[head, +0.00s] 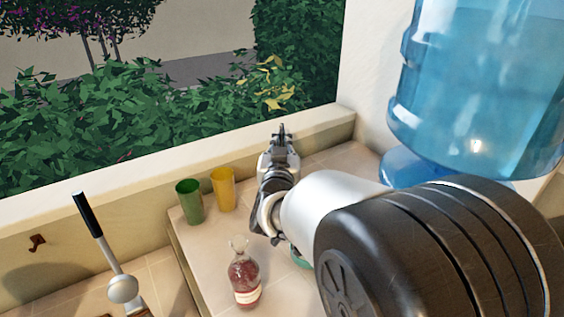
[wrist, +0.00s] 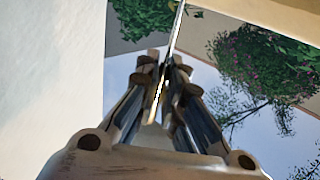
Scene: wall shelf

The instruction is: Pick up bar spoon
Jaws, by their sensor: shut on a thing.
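The bar spoon (wrist: 178,28) shows in the wrist view as a thin, shiny rod. It runs between the two fingers of my gripper (wrist: 166,66) and out past their tips toward the top of the picture. My gripper is shut on it. In the head view my gripper (head: 280,143) is near the window ledge, pointing away toward the hedge. The spoon cannot be made out clearly there, and its ends cannot be told apart.
A green cup (head: 189,202) and a yellow cup (head: 223,189) stand left of my gripper on the tiled counter (head: 205,262). A red bottle (head: 244,275) stands nearer. A black-handled ladle (head: 121,288) is at lower left. A large blue water jug (head: 475,95) stands at right.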

